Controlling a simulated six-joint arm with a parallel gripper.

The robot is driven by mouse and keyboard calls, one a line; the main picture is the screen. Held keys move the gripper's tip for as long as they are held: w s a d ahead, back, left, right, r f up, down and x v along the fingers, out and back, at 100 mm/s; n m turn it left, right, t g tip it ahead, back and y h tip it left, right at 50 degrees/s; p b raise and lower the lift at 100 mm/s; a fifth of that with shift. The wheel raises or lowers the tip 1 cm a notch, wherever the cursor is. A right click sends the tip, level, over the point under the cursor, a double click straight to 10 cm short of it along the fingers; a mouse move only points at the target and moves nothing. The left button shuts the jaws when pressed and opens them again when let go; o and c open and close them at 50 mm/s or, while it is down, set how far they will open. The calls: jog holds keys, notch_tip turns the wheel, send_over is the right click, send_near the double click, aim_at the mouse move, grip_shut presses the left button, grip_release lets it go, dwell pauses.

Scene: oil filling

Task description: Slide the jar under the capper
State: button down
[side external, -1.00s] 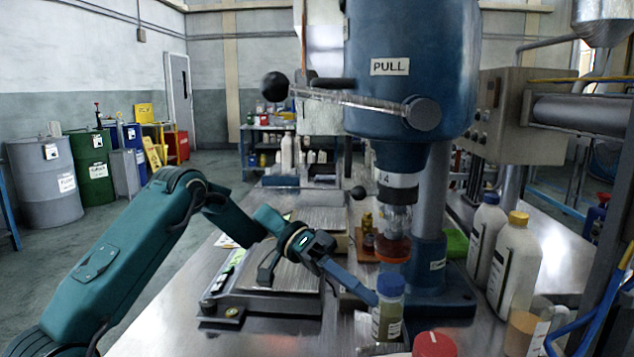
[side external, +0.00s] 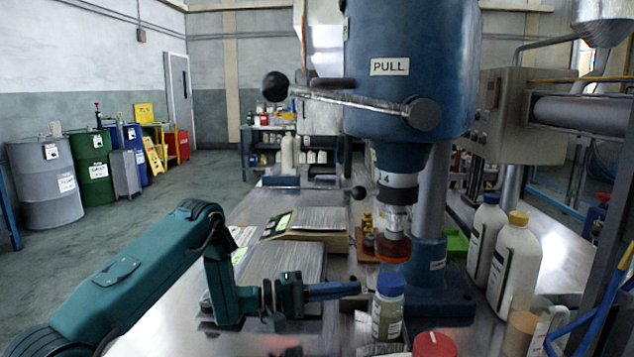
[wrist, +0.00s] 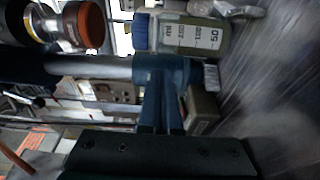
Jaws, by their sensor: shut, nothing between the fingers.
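The jar (side external: 387,318) is a small clear container with a blue cap (side external: 390,284). It stands upright on the bench, in front of and below the capper. It also shows sideways in the wrist view (wrist: 195,35), with a printed scale. The capper (side external: 395,215) is a blue press with a PULL label; its orange-brown head (side external: 393,249) hangs behind the jar. The head also shows in the wrist view (wrist: 90,24). My gripper (side external: 358,288) is shut and empty, level with the jar's cap and just left of it. A small gap seems to separate them.
A red cap (side external: 435,344) lies at the front right. White bottles (side external: 515,262) stand right of the capper's base (side external: 432,303). A metal plate (side external: 285,262) lies left of the capper. The capper's lever (side external: 350,97) sticks out high to the left.

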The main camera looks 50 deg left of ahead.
aim_at(388, 310)
jog(key=shift+x, duration=1.9)
jog(key=shift+s+d, duration=0.25)
jog(key=shift+d, duration=0.6)
